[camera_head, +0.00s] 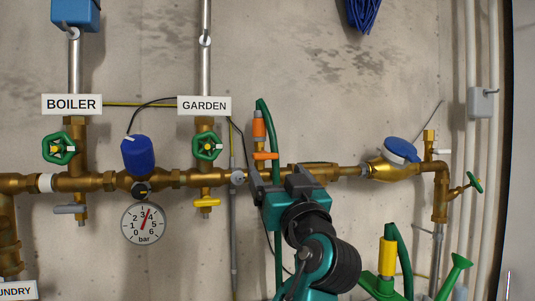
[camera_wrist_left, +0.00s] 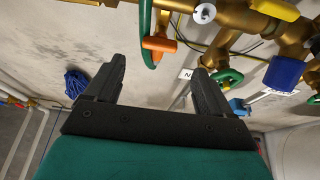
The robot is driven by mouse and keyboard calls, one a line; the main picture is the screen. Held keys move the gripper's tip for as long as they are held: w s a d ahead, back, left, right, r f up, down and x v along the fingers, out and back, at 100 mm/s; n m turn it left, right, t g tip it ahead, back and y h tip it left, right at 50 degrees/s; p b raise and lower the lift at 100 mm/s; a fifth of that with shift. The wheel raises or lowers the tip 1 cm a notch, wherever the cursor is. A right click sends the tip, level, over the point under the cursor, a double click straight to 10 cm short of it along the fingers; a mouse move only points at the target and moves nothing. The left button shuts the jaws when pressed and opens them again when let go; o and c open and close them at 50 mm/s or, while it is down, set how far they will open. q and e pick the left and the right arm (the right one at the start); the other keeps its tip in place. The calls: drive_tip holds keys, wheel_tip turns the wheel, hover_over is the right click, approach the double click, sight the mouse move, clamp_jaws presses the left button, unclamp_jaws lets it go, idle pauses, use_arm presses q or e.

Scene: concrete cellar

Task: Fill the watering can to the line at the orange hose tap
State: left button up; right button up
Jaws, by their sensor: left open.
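The orange hose tap (camera_head: 259,125) is on the wall pipe right of the GARDEN sign, with an orange lever (camera_head: 265,155) and a green hose (camera_head: 268,110) looping over it. The lever also shows in the left wrist view (camera_wrist_left: 158,44), beyond the fingers. My left gripper (camera_head: 279,173) is open and empty, just below and right of the lever, apart from it; its two fingers show in the left wrist view (camera_wrist_left: 158,75). A green watering can, seen by its spout (camera_head: 455,274), is at the bottom right, mostly cut off; its fill line is not visible. My right gripper is not in view.
Brass pipes (camera_head: 105,181) run across the wall, with green handwheels (camera_head: 207,146), a yellow lever (camera_head: 207,202) and a pressure gauge (camera_head: 143,224). A blue-capped meter (camera_head: 400,150) is at right. A yellow hose fitting (camera_head: 388,256) stands by the can.

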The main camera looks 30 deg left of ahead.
sight(266, 156)
use_arm(q)
drive_tip(key=x, duration=0.8)
drive_tip(key=shift+w+p, duration=0.1)
drive_tip(key=shift+p, duration=0.2)
drive_tip(key=shift+w+a+r, duration=0.1)
drive_tip(key=shift+w+a, duration=0.35)
drive_tip(key=shift+a, duration=0.05)
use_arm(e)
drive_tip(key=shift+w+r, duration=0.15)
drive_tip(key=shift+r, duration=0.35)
use_arm(q)
drive_tip(key=shift+c, duration=0.3)
